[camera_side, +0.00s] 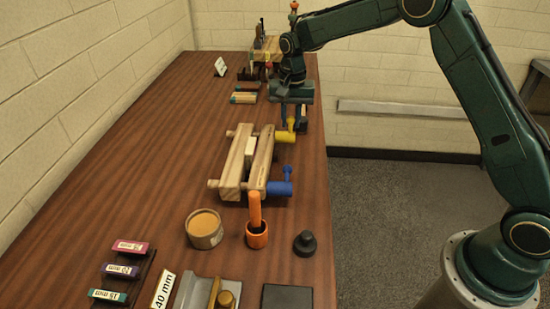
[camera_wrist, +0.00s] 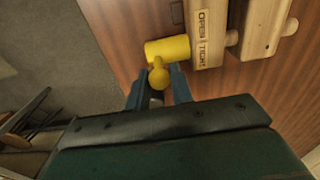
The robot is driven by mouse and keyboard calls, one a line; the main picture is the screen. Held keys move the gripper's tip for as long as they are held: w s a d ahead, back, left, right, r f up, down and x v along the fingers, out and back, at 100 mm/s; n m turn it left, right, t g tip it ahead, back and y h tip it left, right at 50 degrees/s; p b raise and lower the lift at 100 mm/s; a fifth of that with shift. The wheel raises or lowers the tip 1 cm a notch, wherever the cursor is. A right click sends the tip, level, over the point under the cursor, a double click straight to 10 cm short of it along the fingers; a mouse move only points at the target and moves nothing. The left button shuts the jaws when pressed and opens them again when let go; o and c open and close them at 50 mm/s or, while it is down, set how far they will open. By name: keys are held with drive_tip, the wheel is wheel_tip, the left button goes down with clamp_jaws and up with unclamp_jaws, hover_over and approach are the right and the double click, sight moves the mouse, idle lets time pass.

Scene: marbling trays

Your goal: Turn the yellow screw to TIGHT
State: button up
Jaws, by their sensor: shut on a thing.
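The yellow screw (camera_side: 285,136) sits at the far end of the wooden clamp (camera_side: 265,155), on its right side; a blue screw (camera_side: 280,188) is at the near end. In the wrist view the yellow screw (camera_wrist: 166,50) meets the jaw bearing the words OPEN and TIGHT (camera_wrist: 205,42). My gripper (camera_side: 291,122) is at the yellow screw, its two blue fingers (camera_wrist: 159,82) shut on the screw's handle (camera_wrist: 159,75). The handle points toward my gripper. A pale block (camera_side: 250,147) lies between the two clamp jaws.
An orange holder (camera_side: 257,236) with an upright handle, a round tub (camera_side: 204,230) and a black knob-shaped piece (camera_side: 305,243) stand nearer the camera. Labelled blocks (camera_side: 121,271) lie at the front left. The left middle of the table (camera_side: 150,170) is clear.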

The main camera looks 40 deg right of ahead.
drive_tip(key=shift+w+d+f, duration=0.1)
drive_tip(key=shift+w+d, duration=0.2)
drive_tip(key=shift+w+d+f, duration=0.15)
drive_tip(key=shift+w+d, duration=0.05)
idle(0.3)
drive_tip(key=o, duration=0.6)
drive_tip(key=shift+s+a, duration=0.25)
drive_tip(key=shift+a, duration=0.05)
